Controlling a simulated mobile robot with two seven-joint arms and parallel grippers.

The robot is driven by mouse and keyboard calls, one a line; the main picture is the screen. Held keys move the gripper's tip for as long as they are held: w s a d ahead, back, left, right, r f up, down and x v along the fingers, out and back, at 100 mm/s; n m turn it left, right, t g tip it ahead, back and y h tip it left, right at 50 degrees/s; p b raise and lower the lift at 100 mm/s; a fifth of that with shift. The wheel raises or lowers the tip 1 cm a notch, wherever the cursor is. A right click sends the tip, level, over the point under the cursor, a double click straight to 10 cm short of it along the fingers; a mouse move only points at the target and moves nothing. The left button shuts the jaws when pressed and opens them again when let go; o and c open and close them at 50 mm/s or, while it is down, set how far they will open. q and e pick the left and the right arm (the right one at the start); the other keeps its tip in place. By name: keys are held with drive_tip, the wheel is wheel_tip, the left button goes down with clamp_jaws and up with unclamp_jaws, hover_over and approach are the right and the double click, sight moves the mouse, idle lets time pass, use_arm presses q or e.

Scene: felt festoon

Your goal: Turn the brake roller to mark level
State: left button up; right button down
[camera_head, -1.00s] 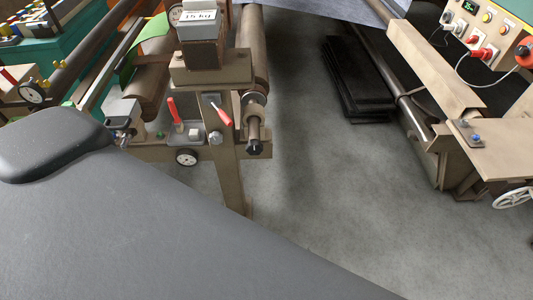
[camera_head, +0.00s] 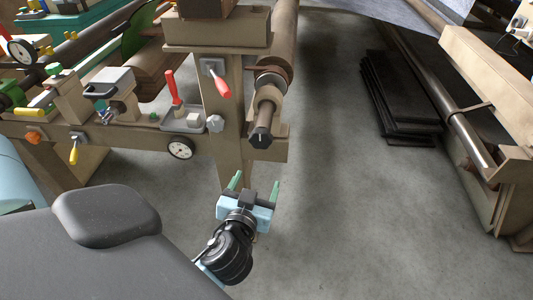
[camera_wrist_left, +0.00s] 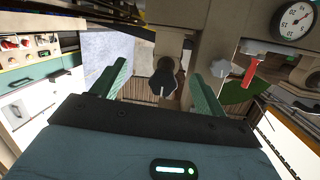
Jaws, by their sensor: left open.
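A brown roller (camera_head: 284,40) runs back from the near post. Its shaft ends in a black knob (camera_head: 262,137) facing me; I take this to be the brake roller's handle. In the left wrist view the black knob (camera_wrist_left: 164,80) carries a pale line and appears between my fingers, farther off. My left gripper (camera_head: 255,187) is open and empty, below the knob in the head view and apart from it. Its green fingers point toward the machine. I cannot make out a level mark. My right gripper is not in view.
A red-handled lever (camera_head: 218,80) and a grey star knob (camera_head: 215,123) sit left of the black knob on the post. A round dial (camera_head: 181,148) is lower left. Dark flat panels (camera_head: 398,95) lie on the floor. Grey floor (camera_head: 345,210) is clear to the right.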

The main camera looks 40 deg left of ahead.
sight(260, 143)
use_arm(q)
drive_tip(key=shift+w+a+r+n+t+y+b, duration=0.15)
drive_tip(key=shift+w+a+r+n+y+b, duration=0.25)
drive_tip(key=shift+w+a+r, duration=0.8)
drive_tip(key=shift+w+a+r+n+t+y+b, duration=0.1)
drive_tip(key=shift+w+a+r+n+y+b, duration=0.35)
drive_tip(key=shift+w, duration=1.4)
drive_tip(key=shift+w+a+r+n+t+y+b, duration=0.15)
drive_tip(key=shift+w+a+r+n+y, duration=0.45)
drive_tip(key=shift+w+a, duration=0.8)
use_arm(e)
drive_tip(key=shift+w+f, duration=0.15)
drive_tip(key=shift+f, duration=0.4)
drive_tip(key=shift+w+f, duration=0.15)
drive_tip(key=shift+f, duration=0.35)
use_arm(q)
drive_tip(key=shift+w+d+f, duration=0.1)
drive_tip(key=shift+d, duration=0.05)
drive_tip(key=shift+c, duration=0.4)
drive_tip(key=shift+m, duration=0.25)
drive_tip(key=c, duration=0.9)
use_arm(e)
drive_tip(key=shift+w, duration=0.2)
use_arm(q)
drive_tip(key=shift+p, duration=0.3)
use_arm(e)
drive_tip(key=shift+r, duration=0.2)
